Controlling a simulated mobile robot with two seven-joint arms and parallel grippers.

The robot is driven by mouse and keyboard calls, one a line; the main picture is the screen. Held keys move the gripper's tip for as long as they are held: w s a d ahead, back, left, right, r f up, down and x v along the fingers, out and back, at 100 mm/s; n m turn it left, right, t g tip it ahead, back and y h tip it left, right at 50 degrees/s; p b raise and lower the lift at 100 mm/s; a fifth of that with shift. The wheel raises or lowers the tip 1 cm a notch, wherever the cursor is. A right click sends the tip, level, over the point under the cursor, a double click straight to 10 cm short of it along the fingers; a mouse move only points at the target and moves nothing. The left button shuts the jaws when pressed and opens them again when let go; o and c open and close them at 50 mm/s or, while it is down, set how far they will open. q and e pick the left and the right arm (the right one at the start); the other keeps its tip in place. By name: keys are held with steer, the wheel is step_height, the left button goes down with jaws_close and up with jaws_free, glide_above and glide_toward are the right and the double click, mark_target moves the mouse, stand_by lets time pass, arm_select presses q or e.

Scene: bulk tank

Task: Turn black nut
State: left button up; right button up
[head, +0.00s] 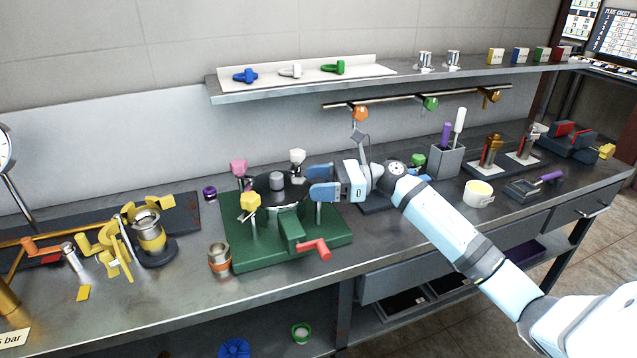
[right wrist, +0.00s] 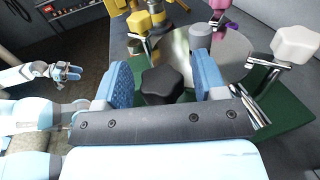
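The black nut (right wrist: 162,85) is a dark lobed knob, seen in the right wrist view between the two blue fingers of my right gripper (right wrist: 163,80). A gap shows on each side of it, so the fingers look open and apart from it. In the head view my right gripper (head: 312,182) reaches in from the right over the right side of the green fixture (head: 300,244), and its fingers hide the nut. A metal post (head: 319,212) shows below the fingers. My left gripper (right wrist: 68,74) shows small at the left of the right wrist view; its opening is unclear.
Pink (head: 239,167), yellow (head: 250,201) and white (head: 297,156) knobs stand around the fixture's round plate, which carries a grey cylinder (head: 277,181). A red-handled crank (head: 314,248) sticks out in front. A copper-banded cup (head: 220,259) stands close at left.

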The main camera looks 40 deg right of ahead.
steer(key=shift+d, duration=0.1)
steer(key=shift+s+d, duration=0.2)
steer(key=shift+d, duration=0.15)
arm_select(q)
steer(key=shift+w+d+b, duration=0.1)
steer(key=shift+b, duration=0.35)
arm_select(e)
steer(key=v, duration=1.3)
arm_select(q)
steer(key=shift+f, duration=0.15)
arm_select(e)
steer(key=shift+a, duration=0.1)
